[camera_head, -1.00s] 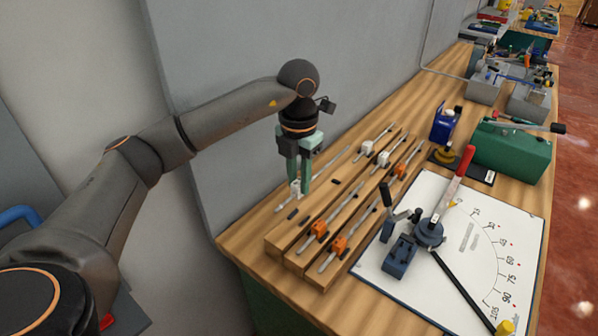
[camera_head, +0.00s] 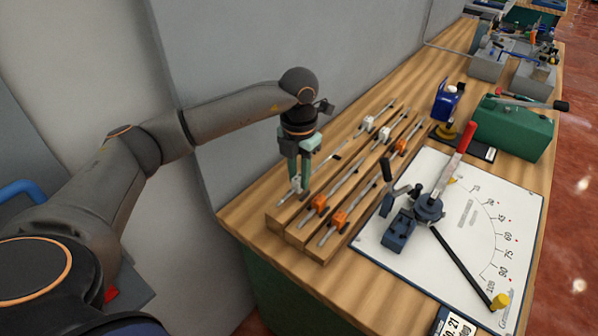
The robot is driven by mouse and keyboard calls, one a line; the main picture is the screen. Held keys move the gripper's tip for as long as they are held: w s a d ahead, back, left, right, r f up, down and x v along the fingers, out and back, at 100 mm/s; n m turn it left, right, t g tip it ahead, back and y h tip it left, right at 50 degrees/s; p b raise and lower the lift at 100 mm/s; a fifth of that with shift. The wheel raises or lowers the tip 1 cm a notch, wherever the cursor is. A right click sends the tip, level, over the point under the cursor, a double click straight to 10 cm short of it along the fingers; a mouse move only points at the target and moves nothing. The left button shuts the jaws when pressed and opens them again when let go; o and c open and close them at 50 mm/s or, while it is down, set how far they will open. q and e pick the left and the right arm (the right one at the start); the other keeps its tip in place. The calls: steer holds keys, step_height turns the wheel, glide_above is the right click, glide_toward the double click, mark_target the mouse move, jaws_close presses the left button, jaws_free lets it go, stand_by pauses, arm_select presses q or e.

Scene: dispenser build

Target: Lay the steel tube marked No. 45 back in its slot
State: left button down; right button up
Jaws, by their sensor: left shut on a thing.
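My left gripper (camera_head: 299,182) points down over the near left end of the wooden tube rack (camera_head: 284,231). It is shut on a thin steel tube (camera_head: 284,198) by a white fitting (camera_head: 295,185). The tube lies along the rack's left row, on or just above it; I cannot tell if it touches the wood. The fingers hide part of it, and no number is legible on it. Other steel tubes with white fittings (camera_head: 367,123) and orange fittings (camera_head: 340,217) lie in the rack. My right gripper is not in view.
A white angle-scale board (camera_head: 490,205) with a red-handled bending tool (camera_head: 430,207) stands right of the rack. A green box (camera_head: 515,128) and a blue device (camera_head: 447,102) are behind. The grey wall (camera_head: 230,90) is close on the left. A label card (camera_head: 455,325) is at the front.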

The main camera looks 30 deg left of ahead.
arm_select(q)
steer(key=shift+f+b, duration=0.6)
steer(key=shift+f, duration=0.2)
stand_by(0.7)
steer(key=c, duration=0.6)
jaws_free()
steer(key=shift+o, duration=0.3)
steer(key=shift+r, duration=0.1)
steer(key=shift+r+p, duration=0.65)
steer(key=shift+r, duration=2.75)
